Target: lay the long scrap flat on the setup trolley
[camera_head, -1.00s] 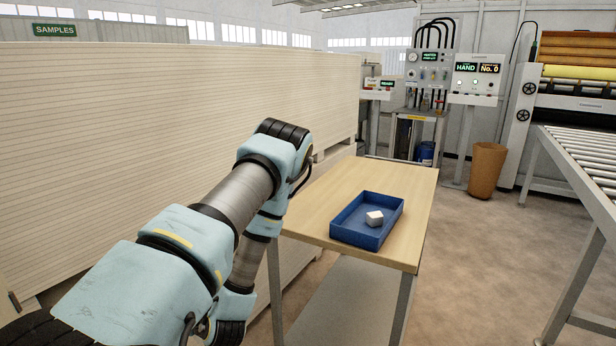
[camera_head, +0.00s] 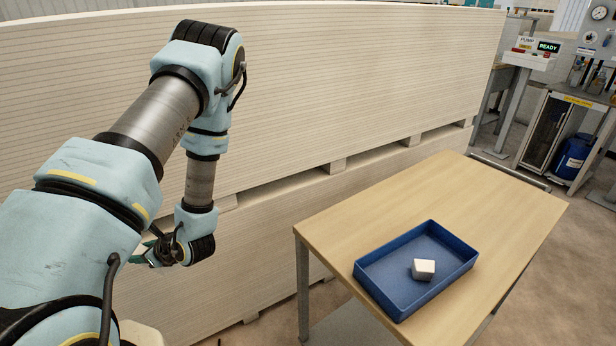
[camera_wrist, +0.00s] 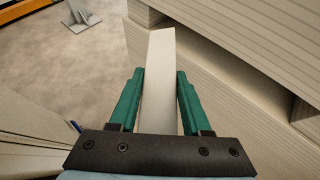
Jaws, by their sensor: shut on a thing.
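The long scrap (camera_wrist: 158,80) is a pale, narrow strip. In the wrist view it lies between the two green fingers of my gripper (camera_wrist: 158,100), which is shut on it, and its far end sticks out past the fingertips. In the head view my gripper (camera_head: 140,255) hangs low to the left of the trolley, partly hidden by my arm, and I cannot make out the scrap there. The setup trolley (camera_head: 440,195) has a light wooden top, and its left and back parts are bare.
A blue tray (camera_head: 375,270) with a small white block (camera_head: 423,269) in it stands on the trolley's front part. Tall stacks of pale boards (camera_head: 330,80) run behind my arm and the trolley. A pump stand (camera_head: 530,58) and a blue drum (camera_head: 575,155) are at the back right.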

